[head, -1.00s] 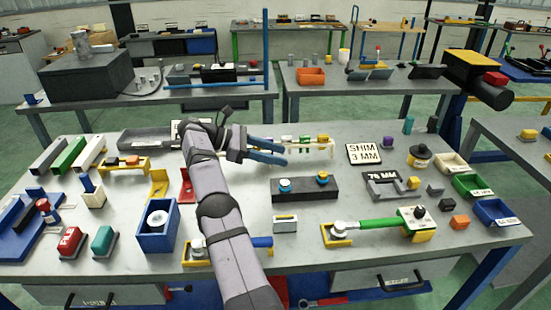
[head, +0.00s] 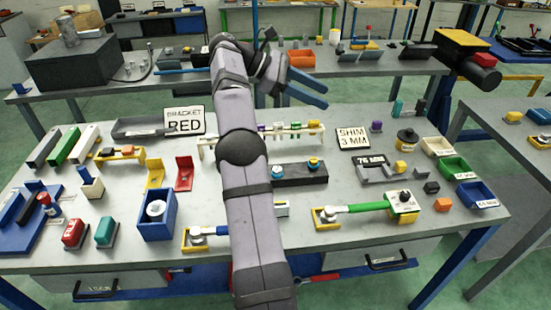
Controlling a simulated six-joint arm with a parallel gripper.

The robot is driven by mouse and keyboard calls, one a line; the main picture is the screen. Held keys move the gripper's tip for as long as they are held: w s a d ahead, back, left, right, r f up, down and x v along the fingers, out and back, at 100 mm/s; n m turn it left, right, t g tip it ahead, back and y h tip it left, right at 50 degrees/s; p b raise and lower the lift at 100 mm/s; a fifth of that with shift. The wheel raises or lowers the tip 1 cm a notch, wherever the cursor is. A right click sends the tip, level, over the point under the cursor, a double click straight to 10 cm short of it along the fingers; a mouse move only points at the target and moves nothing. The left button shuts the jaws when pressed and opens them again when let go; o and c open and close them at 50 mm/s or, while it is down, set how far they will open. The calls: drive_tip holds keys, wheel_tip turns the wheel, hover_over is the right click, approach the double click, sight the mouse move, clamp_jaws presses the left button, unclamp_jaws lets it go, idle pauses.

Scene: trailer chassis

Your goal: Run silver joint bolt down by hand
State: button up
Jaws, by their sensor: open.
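My gripper (head: 326,95), with two blue fingers, is open and empty, raised near the far edge of the front bench. A silver round bolt head (head: 327,212) sits in a yellow fixture, at the end of a green-handled wrench (head: 370,207). Another silver head (head: 197,237) sits in a second yellow fixture with a blue-handled wrench (head: 218,231). I cannot tell which is the joint bolt. My gripper is well apart from all of these. My arm hides part of the bench middle.
A pale rack (head: 308,129) with several coloured pieces stands below my gripper. Signs read BRACKET RED (head: 184,121) and SHIM 3 MM (head: 352,138). A blue box (head: 157,222) stands left of my arm. Green (head: 455,170) and blue (head: 477,197) bins line the right side.

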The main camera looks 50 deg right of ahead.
drive_tip(key=s+r+y+p, duration=0.1)
drive_tip(key=s, duration=0.3)
drive_tip(key=n+t+y+p, duration=0.1)
drive_tip(key=n+t+y, duration=0.1)
drive_tip(key=n+t, duration=1.15)
approach(277, 169)
drive_tip(key=shift+w+n+g, duration=0.95)
drive_tip(key=shift+n+g, duration=0.1)
drive_tip(key=shift+g, duration=0.1)
drive_tip(key=shift+p+x, duration=1)
drive_tip(key=shift+x, duration=2.6)
